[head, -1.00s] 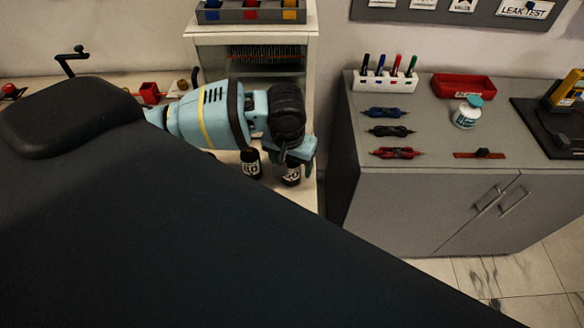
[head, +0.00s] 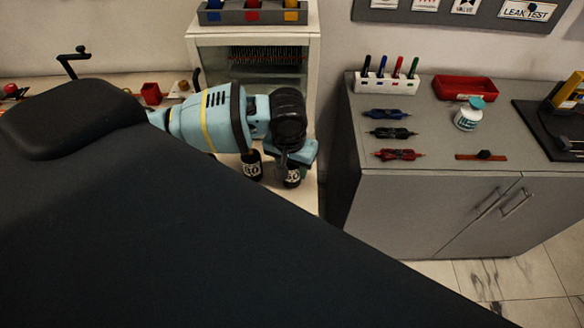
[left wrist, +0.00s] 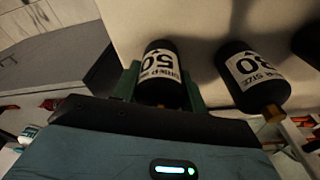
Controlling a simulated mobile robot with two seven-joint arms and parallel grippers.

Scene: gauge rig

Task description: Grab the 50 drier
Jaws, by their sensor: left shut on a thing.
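The 50 drier (left wrist: 160,75) is a black bottle-shaped cylinder with a white label. In the left wrist view it sits between the green fingers of my left gripper (left wrist: 162,88), which is shut on it. In the head view my left gripper (head: 297,152) is above the same drier (head: 292,178), hiding its upper part. The 80 drier (left wrist: 254,76), a similar black cylinder with a brass-coloured end, stands beside it, apart from the fingers. It also shows in the head view (head: 251,166). My right gripper is not in view.
Another dark cylinder (left wrist: 308,40) is cut off at the wrist view's edge. A white cabinet (head: 203,62) stands behind the driers. A grey cabinet (head: 400,215) to the right holds pens, a red tray (head: 462,88) and a white jar (head: 467,117). A gap separates it from the bench.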

